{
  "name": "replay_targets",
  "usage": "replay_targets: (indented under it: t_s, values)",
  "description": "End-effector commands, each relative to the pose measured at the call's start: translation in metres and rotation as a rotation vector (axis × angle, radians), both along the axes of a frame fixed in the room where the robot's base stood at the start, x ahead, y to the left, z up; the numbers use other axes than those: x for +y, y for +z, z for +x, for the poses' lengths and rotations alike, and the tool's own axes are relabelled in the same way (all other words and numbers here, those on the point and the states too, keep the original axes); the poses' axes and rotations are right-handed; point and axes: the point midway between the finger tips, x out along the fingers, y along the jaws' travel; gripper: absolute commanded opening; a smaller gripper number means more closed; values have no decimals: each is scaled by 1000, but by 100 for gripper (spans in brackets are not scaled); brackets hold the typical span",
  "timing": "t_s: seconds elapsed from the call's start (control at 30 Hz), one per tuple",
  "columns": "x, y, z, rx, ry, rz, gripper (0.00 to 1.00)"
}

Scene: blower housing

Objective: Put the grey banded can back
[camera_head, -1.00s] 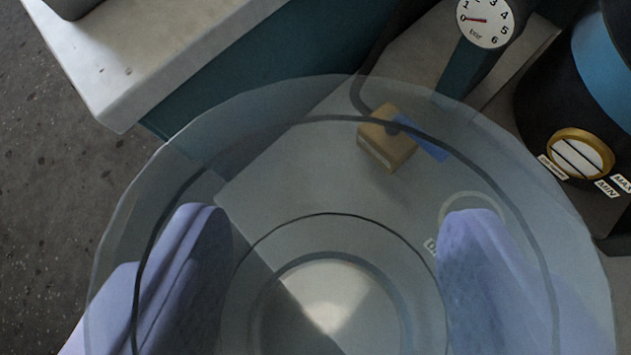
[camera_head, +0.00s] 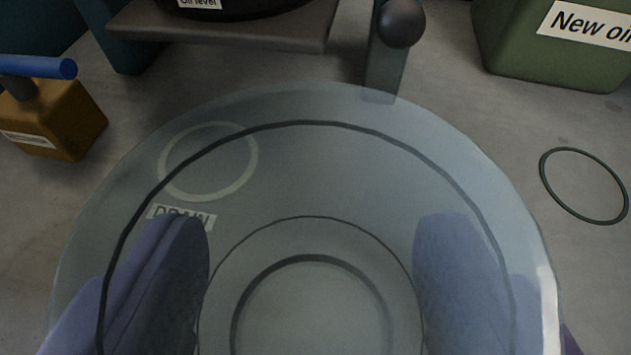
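A see-through, greyish round vessel with dark ring bands (camera_head: 310,160) fills the lower middle of the view; it fits the grey banded can. My gripper (camera_head: 312,265) has a bluish-purple finger on each side of its narrower inner part, and both fingers show through the clear wall. The fingers look closed on it, and it moves with my gripper. Its underside is hidden. Through its left side I see a pale ring marked on the surface (camera_head: 208,162) with a DRAIN label (camera_head: 181,216).
A brown block with a blue handle (camera_head: 55,115) is at the left. A dark post with a round knob (camera_head: 398,30) stands behind the vessel. A green "New oil" container (camera_head: 560,45) is at the back right. A thin dark ring (camera_head: 584,186) lies right on clear grey surface.

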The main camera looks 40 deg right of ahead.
Motion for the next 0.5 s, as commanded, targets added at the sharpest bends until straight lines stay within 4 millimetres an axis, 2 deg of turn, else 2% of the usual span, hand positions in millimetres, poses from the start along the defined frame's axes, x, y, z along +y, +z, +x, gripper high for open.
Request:
replay_targets:
  t_s: [0.07, 0.17, 0.4, 0.5]
  values:
    - [-3, -6, 9, -11, -2, -6, 31]
    - [-5, -7, 36, -13, 0, -6, 31]
    - [-14, -13, 112, -13, -1, -5, 31]
    - [-16, -14, 135, -11, -3, -4, 31]
